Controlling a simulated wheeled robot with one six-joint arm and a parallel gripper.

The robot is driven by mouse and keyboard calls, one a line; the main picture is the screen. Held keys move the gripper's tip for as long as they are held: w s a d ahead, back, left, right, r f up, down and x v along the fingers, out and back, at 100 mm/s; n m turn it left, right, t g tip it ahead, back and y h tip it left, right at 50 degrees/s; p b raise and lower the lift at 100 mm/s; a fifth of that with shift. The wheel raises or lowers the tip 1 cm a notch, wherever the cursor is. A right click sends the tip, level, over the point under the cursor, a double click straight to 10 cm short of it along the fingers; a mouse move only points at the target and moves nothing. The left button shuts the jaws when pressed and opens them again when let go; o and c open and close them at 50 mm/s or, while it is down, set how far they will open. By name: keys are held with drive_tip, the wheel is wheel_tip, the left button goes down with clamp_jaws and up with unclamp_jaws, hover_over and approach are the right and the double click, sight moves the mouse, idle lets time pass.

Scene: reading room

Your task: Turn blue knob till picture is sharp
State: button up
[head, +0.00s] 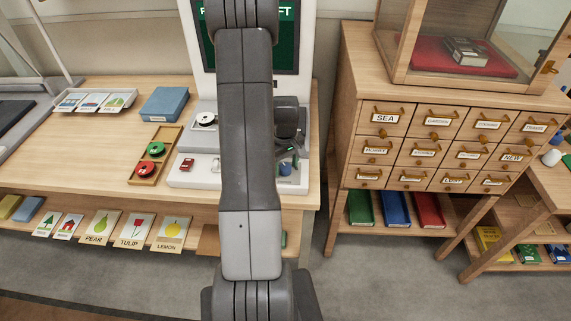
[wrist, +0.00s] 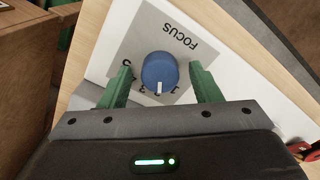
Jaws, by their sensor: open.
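The blue knob (wrist: 159,72) stands on the reader's white base, on a grey plate marked FOCUS (wrist: 150,45) with a number scale. Its white pointer line is near the numbers 2 and 1 in the wrist view. My gripper (wrist: 161,84) is open, with one green finger on each side of the knob and a gap on both sides. The knob also shows small in the head view (head: 285,168), beside my gripper (head: 292,150). The reader's screen (head: 288,45) is green with white lettering, mostly hidden behind my arm, so its sharpness is hard to judge.
Left of the reader's base (head: 205,180) is a wooden tray (head: 143,179) with a green and a red reel. A blue box (head: 165,103) lies behind it. A drawer cabinet (head: 345,120) stands close on the right.

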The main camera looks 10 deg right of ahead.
drive_tip(key=c, duration=1)
drive_tip(key=shift+f+m+b, duration=0.1)
drive_tip(key=shift+m+b, duration=0.75)
drive_tip(key=shift+m, duration=0.35)
drive_tip(key=shift+m+b, duration=0.7)
drive_tip(key=shift+m, duration=0.9)
drive_tip(key=o, duration=1)
